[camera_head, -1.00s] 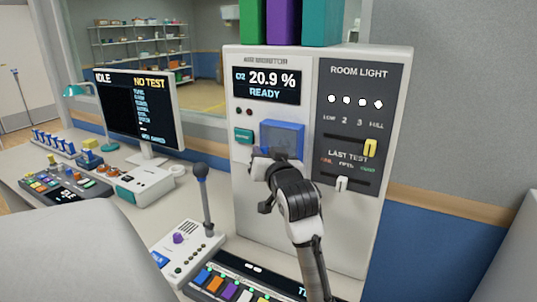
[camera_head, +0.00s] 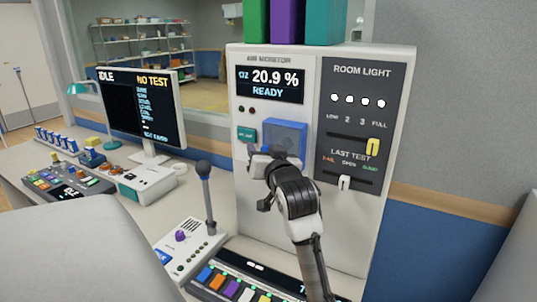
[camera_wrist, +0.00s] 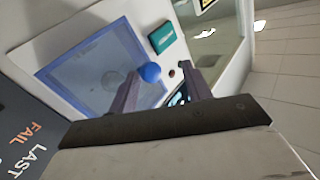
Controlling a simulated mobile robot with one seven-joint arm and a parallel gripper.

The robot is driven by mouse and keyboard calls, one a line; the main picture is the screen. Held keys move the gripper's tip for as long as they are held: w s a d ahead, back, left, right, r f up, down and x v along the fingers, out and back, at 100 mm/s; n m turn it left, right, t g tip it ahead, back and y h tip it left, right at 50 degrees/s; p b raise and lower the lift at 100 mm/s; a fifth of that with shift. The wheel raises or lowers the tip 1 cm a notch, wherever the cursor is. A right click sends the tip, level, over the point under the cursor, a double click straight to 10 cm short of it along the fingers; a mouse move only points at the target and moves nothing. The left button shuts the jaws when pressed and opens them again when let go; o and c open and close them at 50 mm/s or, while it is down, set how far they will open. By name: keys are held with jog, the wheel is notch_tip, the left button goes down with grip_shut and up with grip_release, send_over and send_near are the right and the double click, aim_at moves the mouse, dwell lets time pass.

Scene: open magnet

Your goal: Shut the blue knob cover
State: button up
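The blue cover (camera_head: 285,136) is a square, see-through panel on the front of the white air monitor, below its display. In the wrist view the cover (camera_wrist: 84,72) has a blue border, with a pale round shape showing dimly through it. A blue ball-shaped knob (camera_wrist: 149,72) stands at its edge nearest my gripper. My gripper (camera_head: 272,153) is at the cover's lower left edge. In the wrist view its two fingers (camera_wrist: 163,80) are spread apart, with the ball between their tips and nothing visibly clamped. I cannot tell how far the cover stands from the panel.

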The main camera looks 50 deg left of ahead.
jog(key=b+v, duration=0.4)
jog(key=v, duration=0.9)
jog(key=shift+s+d, duration=0.15)
jog(key=shift+d, duration=0.2)
